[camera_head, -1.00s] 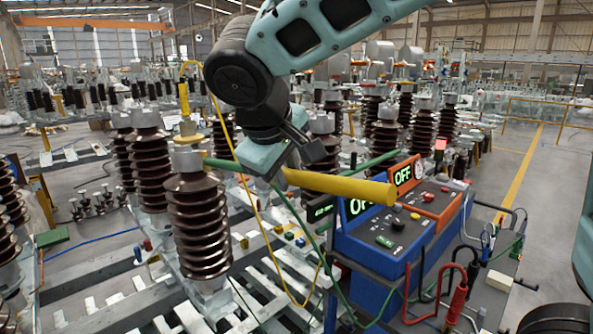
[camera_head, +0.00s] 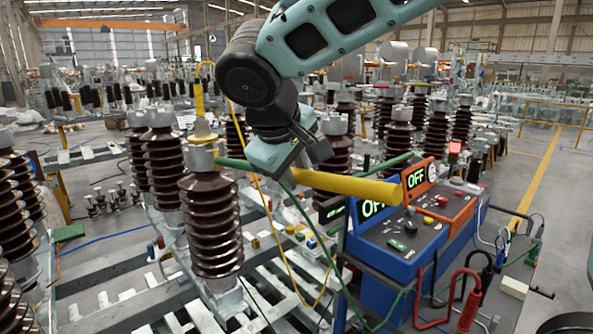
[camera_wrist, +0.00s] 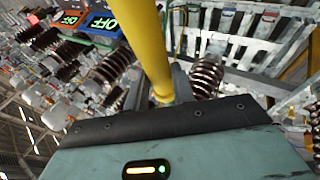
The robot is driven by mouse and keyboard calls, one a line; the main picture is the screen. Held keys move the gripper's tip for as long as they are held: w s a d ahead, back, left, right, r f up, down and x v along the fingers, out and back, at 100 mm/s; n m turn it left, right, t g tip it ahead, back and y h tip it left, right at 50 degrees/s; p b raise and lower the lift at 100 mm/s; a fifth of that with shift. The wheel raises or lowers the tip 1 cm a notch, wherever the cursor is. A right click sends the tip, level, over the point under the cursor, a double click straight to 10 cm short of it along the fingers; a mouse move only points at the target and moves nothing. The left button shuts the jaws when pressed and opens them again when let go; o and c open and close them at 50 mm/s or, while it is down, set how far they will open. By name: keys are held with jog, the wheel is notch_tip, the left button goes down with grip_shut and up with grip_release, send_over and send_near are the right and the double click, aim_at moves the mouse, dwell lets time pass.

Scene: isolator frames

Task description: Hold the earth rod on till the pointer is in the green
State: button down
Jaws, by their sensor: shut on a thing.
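My gripper (camera_head: 287,165) is shut on the earth rod, a thick yellow tube (camera_head: 350,187) with a thinner green length (camera_head: 232,164) on the left. The yellow tube also shows in the wrist view (camera_wrist: 151,45). The green length reaches the grey cap (camera_head: 201,158) of the nearest brown ribbed insulator (camera_head: 212,225); I cannot tell whether it touches. A test set with a blue box (camera_head: 385,262) and an orange box (camera_head: 462,214) stands at right, both displays reading OFF. I cannot make out a pointer or a green band.
Several more brown insulators (camera_head: 165,170) stand left and behind on metal frames. A yellow cable and a green cable hang below my gripper. Red and black leads (camera_head: 470,300) hang at the test set's front.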

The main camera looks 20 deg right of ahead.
aim_at(336, 184)
jog(key=shift+w+a+r, duration=0.1)
jog(key=shift+w+a, duration=0.05)
jog(key=shift+w, duration=0.2)
dwell(2.4)
jog(key=shift+s, duration=0.1)
dwell(0.4)
jog(key=shift+s+d+b, duration=0.4)
jog(key=shift+s+d, duration=0.1)
jog(key=shift+s, duration=1.05)
jog(key=shift+s+d+b, duration=0.35)
jog(key=shift+s+d, duration=0.2)
jog(key=shift+s, duration=1.05)
jog(key=shift+s+d+b, duration=0.4)
jog(key=shift+s+d, duration=0.1)
jog(key=shift+s, duration=1.05)
jog(key=w+d+f+m+b, duration=0.2)
jog(key=w+f, duration=0.5)
jog(key=f, duration=0.3)
jog(key=w+d+f+m+g+b, duration=0.1)
jog(key=d+f, duration=0.1)
jog(key=f, duration=0.8)
jog(key=w+d+f+m+g+h+b, duration=0.1)
jog(key=w+d+f, duration=0.1)
jog(key=f, duration=0.9)
jog(key=w+d+f+m+g+h+b, duration=0.1)
jog(key=d+f+m, duration=0.1)
jog(key=f, duration=0.9)
jog(key=shift+w+d+f, duration=0.25)
jog(key=shift+w+d, duration=0.05)
jog(key=shift+d, duration=0.15)
